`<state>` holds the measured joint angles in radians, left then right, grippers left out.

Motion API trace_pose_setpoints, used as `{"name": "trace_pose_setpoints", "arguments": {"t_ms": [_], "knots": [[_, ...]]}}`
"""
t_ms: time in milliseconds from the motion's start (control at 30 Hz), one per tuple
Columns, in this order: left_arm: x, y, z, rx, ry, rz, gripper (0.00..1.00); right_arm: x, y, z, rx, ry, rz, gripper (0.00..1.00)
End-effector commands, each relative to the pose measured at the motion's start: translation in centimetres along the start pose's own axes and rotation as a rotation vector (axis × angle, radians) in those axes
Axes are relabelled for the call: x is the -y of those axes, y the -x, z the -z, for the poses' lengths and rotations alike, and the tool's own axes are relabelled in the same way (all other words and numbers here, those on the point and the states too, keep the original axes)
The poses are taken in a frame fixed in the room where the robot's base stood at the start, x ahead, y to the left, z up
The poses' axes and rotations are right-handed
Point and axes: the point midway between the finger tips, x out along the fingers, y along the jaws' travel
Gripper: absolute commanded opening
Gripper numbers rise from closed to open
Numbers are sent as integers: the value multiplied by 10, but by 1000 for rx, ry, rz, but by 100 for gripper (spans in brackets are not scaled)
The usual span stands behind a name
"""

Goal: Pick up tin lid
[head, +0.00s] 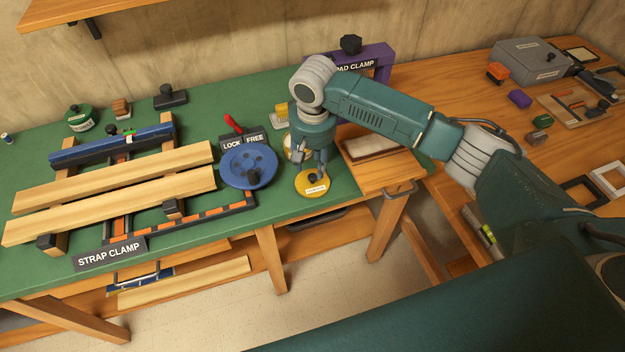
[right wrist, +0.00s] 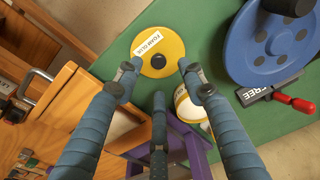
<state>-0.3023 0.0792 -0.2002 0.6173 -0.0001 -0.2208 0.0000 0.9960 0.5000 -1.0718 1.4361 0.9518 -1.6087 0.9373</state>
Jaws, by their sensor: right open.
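The tin lid (head: 303,187) is a yellow disc with a black knob and a white label, lying on the green bench top near its front edge. In the right wrist view the lid (right wrist: 170,34) shows its label, FOAM GLUE, and its knob (right wrist: 158,61). My right gripper (head: 319,168) points down just over the lid, its fingers spread and empty. In the right wrist view the gripper (right wrist: 160,75) has its fingertips around the knob's sides, apart from it. A white and yellow tin (right wrist: 190,106) stands behind, partly hidden by my fingers. My left gripper is out of view.
A blue wheel (head: 247,167) with a LOCK/FREE sign (head: 243,140) and red lever stands left of the lid. The strap clamp with wooden boards (head: 120,185) fills the left bench. A purple pad clamp (head: 380,57) is behind my arm.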

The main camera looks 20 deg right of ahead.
Motion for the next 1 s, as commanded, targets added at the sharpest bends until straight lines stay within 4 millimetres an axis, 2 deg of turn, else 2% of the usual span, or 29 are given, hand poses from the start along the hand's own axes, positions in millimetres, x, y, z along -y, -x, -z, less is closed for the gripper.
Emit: {"name": "trace_pose_setpoints", "arguments": {"t_ms": [167, 300, 433, 733, 933, 1000], "knots": [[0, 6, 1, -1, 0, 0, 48, -1, -12, 0, 1, 1, -2, 40], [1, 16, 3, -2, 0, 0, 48, -3, -33, 0, 1, 0, -2, 40], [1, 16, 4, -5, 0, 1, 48, -2, -51, 0, 0, 2, 0, 40], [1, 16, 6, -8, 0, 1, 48, -3, -57, 0, -2, 3, 1, 40], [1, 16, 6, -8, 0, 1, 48, -3, -57, 0, -2, 3, 1, 0], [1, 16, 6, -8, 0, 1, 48, -3, -57, 0, -2, 3, 1, 0]]}}
